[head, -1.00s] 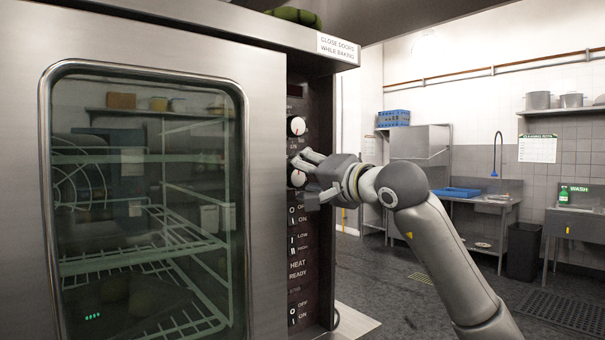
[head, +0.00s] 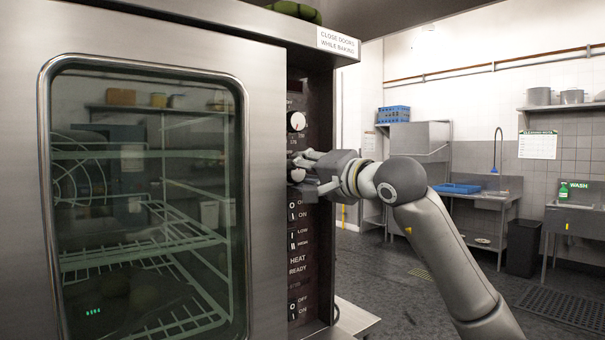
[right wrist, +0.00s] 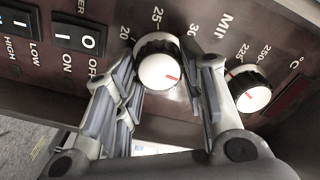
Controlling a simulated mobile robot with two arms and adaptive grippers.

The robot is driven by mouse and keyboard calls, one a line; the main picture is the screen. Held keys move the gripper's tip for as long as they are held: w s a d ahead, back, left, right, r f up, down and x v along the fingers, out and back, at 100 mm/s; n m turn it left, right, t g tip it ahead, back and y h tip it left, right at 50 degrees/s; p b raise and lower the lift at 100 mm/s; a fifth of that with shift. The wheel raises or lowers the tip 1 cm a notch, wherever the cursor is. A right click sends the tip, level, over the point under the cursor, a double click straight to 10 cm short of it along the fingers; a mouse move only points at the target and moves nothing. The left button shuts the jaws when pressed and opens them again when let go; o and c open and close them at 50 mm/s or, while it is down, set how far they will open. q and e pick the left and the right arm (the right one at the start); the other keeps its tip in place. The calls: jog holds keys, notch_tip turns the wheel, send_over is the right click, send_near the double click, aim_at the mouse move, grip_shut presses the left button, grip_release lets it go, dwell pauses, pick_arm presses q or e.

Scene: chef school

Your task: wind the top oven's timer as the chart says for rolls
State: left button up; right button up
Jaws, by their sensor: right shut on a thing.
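The timer knob (right wrist: 158,68) is white-faced with a dark ribbed rim and a red mark. It sits beside the MIN scale, where 20, 25 and 30 show. My right gripper (right wrist: 167,66) has a finger on each side of it and is shut on it. In the right wrist view the red mark points right and slightly down; I cannot tell which number it stands at. In the head view my right gripper (head: 300,166) hides this knob on the oven's control panel (head: 296,222). My left gripper is out of view.
The temperature knob (head: 297,122) is just above my right gripper; it is close beside a finger in the right wrist view (right wrist: 250,90). Switches (right wrist: 90,40) lie on the other side. The oven door (head: 150,65) is closed. A wall sheet (head: 537,145) is too small to read.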

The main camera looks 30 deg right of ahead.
jog(key=m, duration=0.5)
jog(key=shift+f+m, duration=0.15)
jog(key=shift+m, duration=0.25)
jog(key=m+b, duration=0.1)
jog(key=m, duration=0.5)
jog(key=shift+f+b, duration=0.1)
jog(key=shift+b, duration=0.2)
jog(key=m+b, duration=0.1)
jog(key=m, duration=0.5)
jog(key=shift+a+m, duration=0.1)
jog(key=shift+m, duration=0.2)
jog(key=m+b, duration=0.1)
jog(key=m, duration=0.5)
jog(key=shift+a+f, duration=0.1)
jog(key=m+b, duration=0.1)
jog(key=m, duration=0.5)
jog(key=shift+m, duration=0.3)
jog(key=m+b, duration=0.1)
jog(key=m, duration=0.4)
jog(key=shift+a+m, duration=0.15)
jog(key=shift+m, duration=0.15)
jog(key=m, duration=0.6)
jog(key=shift+r+b, duration=0.2)
jog(key=shift+b, duration=0.15)
jog(key=m, duration=0.6)
jog(key=shift+r, duration=0.1)
jog(key=shift+m, duration=0.3)
